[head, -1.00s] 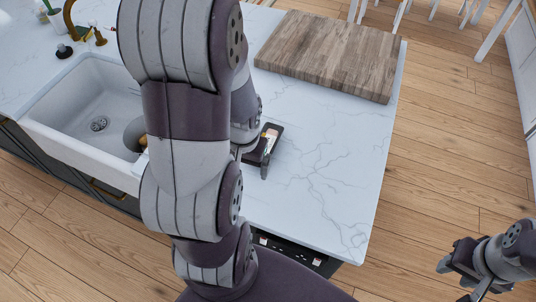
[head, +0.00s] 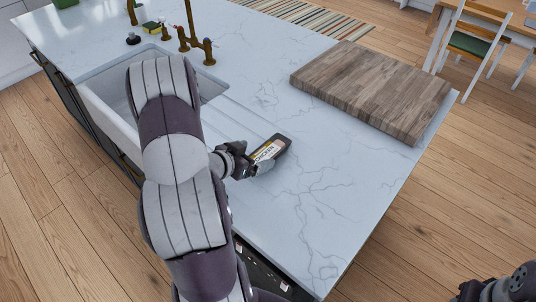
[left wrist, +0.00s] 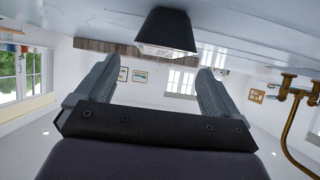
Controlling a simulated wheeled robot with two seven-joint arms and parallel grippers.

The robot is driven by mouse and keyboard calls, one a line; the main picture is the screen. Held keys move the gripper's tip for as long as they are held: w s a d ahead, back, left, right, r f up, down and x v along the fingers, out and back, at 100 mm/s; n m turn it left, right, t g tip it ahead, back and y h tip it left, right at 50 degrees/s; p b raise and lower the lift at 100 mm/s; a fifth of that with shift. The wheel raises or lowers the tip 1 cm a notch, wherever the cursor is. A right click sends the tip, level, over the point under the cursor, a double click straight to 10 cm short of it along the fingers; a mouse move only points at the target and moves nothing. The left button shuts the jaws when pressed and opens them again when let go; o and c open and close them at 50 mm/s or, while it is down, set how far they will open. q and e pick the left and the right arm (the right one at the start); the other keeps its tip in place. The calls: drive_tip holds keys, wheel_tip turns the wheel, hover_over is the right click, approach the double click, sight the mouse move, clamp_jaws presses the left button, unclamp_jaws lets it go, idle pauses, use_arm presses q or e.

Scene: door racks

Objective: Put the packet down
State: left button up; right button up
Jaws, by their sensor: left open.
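The packet (head: 270,149) is dark with a pale printed label and rests on the white marble counter, right of the sink. My left gripper (head: 252,160) is low over the counter at the packet's near left end. In the left wrist view the packet (left wrist: 167,30) shows as a dark block against the counter, which is at the top of that picture. The two fingers of my left gripper (left wrist: 158,82) are spread wide, with empty space between them and the packet ahead. My right gripper (head: 474,291) is partly in view at the bottom right, away from the counter; its jaws are unclear.
A thick wooden board (head: 372,90) lies on the counter (head: 335,205) behind and right of the packet. The sink (head: 110,88) and brass tap (head: 190,35) are to the left. The counter in front and right of the packet is clear. A chair (head: 472,42) stands beyond.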

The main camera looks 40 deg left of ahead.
sight(267, 151)
use_arm(q)
drive_tip(key=x, duration=0.6)
drive_tip(key=shift+w+f+p, duration=0.1)
drive_tip(key=shift+f+p, duration=0.05)
drive_tip(key=shift+p, duration=0.25)
drive_tip(key=shift+d, duration=0.1)
drive_tip(key=shift+c, duration=1.2)
drive_tip(key=c, duration=1.1)
